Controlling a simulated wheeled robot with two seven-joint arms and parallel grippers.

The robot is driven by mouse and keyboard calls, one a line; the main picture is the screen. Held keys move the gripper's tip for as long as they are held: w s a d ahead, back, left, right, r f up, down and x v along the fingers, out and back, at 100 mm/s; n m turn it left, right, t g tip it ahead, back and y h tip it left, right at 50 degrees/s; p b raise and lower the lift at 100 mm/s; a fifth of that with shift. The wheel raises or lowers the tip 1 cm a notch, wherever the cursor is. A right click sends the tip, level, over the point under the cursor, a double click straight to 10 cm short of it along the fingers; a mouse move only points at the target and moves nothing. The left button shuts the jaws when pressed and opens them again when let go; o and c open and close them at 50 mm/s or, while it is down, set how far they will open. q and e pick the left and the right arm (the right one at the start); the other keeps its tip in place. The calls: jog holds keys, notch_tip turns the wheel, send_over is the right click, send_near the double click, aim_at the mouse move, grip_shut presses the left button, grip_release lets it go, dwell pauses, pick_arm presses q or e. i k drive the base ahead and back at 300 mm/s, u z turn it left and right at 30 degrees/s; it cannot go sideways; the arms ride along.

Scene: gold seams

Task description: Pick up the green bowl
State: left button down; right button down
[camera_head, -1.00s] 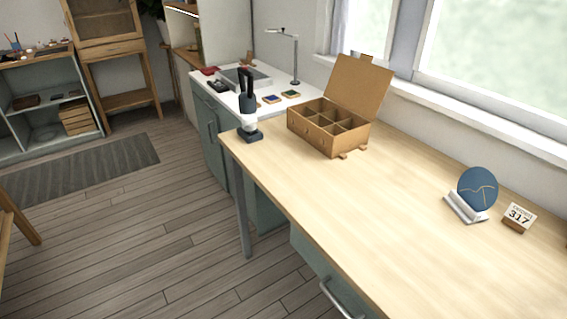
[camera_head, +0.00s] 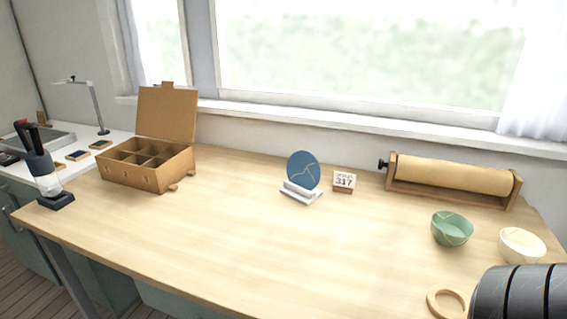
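The green bowl (camera_head: 452,230) stands upright on the right part of the light wooden worktable (camera_head: 250,240). Thin gold lines run over it. It is close to the left of a cream bowl (camera_head: 522,246), with a small gap between them. Neither of my grippers is in view, and nothing holds the green bowl.
A paper roll (camera_head: 455,174) in a wooden holder lies behind the bowls. A wooden ring (camera_head: 447,301) lies in front. A dark ribbed shape fills the near right corner. A blue plate (camera_head: 303,170) on a stand, number sign (camera_head: 344,181) and open compartment box (camera_head: 148,168) stand farther left.

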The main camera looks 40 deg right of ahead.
aim_at(449, 229)
jog(key=z, duration=2.45)
